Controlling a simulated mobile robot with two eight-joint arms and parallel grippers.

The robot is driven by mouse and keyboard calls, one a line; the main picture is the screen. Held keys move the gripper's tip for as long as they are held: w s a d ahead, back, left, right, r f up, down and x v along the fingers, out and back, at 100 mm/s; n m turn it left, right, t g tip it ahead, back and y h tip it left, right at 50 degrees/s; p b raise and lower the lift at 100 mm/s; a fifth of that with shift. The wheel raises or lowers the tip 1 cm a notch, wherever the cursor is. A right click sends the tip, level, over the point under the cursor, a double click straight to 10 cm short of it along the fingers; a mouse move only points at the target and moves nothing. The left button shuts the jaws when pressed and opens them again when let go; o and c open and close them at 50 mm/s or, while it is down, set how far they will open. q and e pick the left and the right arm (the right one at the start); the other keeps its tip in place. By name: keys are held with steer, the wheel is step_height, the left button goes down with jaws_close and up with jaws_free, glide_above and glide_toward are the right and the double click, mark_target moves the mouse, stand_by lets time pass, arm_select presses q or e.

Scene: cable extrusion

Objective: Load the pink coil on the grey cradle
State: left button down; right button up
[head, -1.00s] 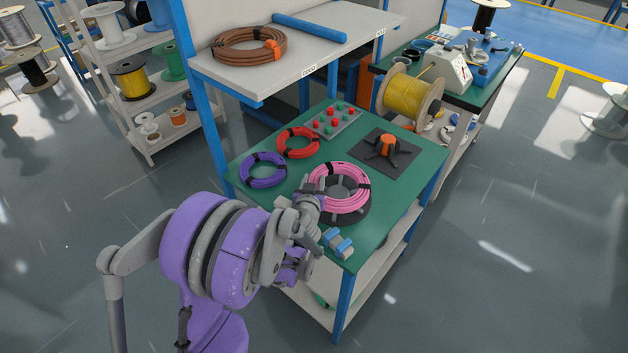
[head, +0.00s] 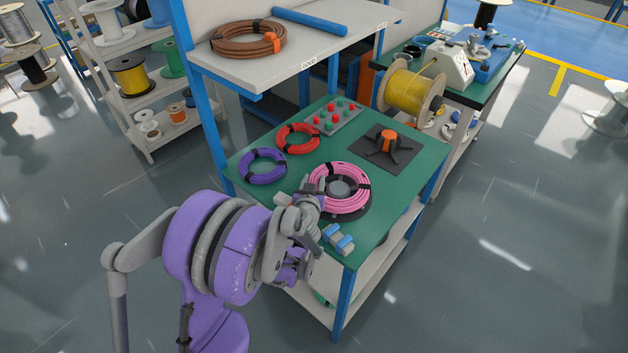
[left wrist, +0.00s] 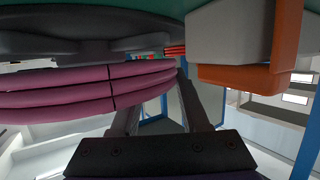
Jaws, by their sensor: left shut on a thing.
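The pink coil (head: 352,201), with dark ties, lies level over the dark round grey cradle (head: 358,215) at the front of the green table. The cradle's grey hub (head: 340,188) shows through the coil's middle. My left gripper (head: 318,192) is shut on the coil's near left side. In the left wrist view, which appears upside down, the coil (left wrist: 85,92) is close against the cradle (left wrist: 60,50), and my left gripper's fingers (left wrist: 160,105) reach its edge. I cannot tell whether the coil rests fully on the cradle. My right gripper is not in view.
A purple coil (head: 262,181) and a red coil (head: 318,141) lie left and behind. A button box (head: 335,120) and a dark plate (head: 408,160) with an orange hub stand farther back. Blue-and-grey blocks (head: 338,240) lie by the near edge, close to my gripper.

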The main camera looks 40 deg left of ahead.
arm_select(q)
steer(key=shift+f, duration=0.2)
stand_by(0.4)
steer(key=shift+c, duration=1.6)
jaws_free()
step_height(320, 180, up, 8)
steer(key=p, duration=0.5)
steer(key=shift+r+p, duration=0.1)
steer(key=shift+p, duration=0.25)
